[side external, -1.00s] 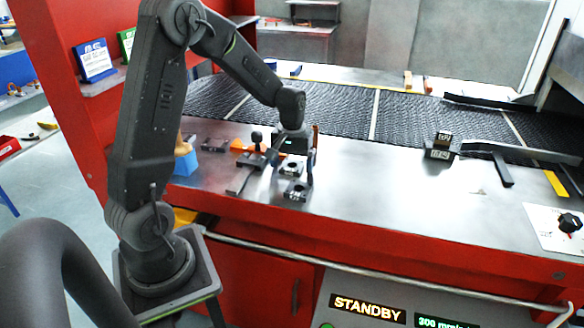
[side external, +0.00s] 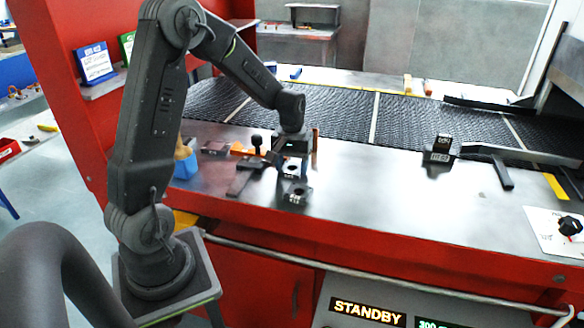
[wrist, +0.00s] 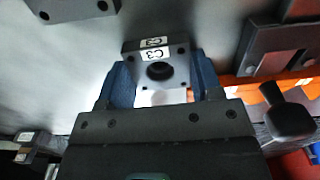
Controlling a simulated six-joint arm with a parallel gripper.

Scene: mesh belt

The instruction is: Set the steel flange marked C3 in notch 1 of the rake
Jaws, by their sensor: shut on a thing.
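The steel flange marked C3 (wrist: 160,72) is a dark square plate with a round central hole and white labels. In the wrist view it lies between the two blue fingers of my gripper (wrist: 158,63), which is shut on it. In the side view my gripper (side external: 292,157) points down at the front table, and the flange (side external: 290,171) shows just below it. I cannot tell whether it touches the table. I cannot clearly make out the rake or its notches; a dark plate (wrist: 275,45) beside an orange part (wrist: 240,82) lies to the right in the wrist view.
Another flange (side external: 297,193) lies just in front of mine. A dark T-shaped piece (side external: 243,180) and a black knob (side external: 257,141) stand close on the left. A labelled block (side external: 440,152) stands to the right. The table between is clear. The mesh belt (side external: 340,115) runs behind.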

